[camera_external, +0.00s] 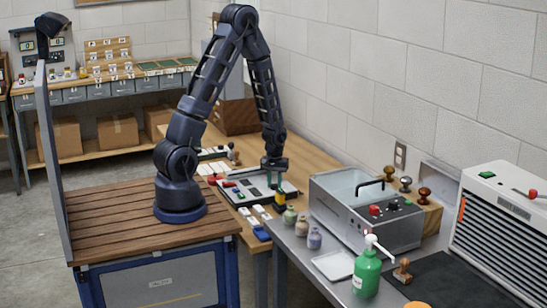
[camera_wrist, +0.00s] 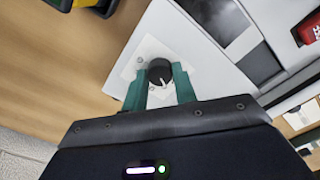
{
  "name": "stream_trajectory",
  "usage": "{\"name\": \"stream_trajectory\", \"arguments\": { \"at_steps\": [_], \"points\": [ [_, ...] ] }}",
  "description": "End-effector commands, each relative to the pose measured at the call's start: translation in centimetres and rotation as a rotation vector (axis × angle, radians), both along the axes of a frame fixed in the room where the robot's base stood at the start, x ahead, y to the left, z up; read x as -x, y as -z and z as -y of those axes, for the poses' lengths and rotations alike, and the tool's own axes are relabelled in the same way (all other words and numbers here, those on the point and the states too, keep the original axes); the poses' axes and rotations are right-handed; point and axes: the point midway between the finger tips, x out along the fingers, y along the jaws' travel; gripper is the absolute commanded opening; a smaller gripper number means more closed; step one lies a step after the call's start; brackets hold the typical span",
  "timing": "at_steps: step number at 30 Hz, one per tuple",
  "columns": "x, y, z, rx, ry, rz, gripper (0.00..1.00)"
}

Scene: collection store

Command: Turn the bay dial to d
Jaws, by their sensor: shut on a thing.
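The bay dial (camera_wrist: 159,70) is a round black knob on a pale square plate at the corner of a white panel (camera_wrist: 190,58) in the wrist view. A short white pointer mark shows on its near side. My gripper (camera_wrist: 160,82) has its two green fingers around the knob, one on each side, and is shut on it. No letters around the dial can be read. In the external view my gripper (camera_external: 273,180) reaches down to the panel device (camera_external: 238,199) on the wooden bench, and the dial cannot be made out there.
A red part (camera_wrist: 308,28) stands on the panel's far side. A yellow-and-black object (camera_external: 280,200) stands close to the gripper. Small jars (camera_external: 290,215), a grey machine with a black handle (camera_external: 366,212) and a green bottle (camera_external: 367,273) are to the right.

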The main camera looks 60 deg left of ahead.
Motion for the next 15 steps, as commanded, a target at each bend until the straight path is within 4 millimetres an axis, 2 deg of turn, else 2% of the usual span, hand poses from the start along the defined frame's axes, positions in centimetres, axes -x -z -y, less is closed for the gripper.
{"name": "stream_trajectory", "arguments": {
  "at_steps": [15],
  "points": [
    [-0.04,-0.02,-0.03,0.0,0.481,0.001,0.05]
  ]
}}
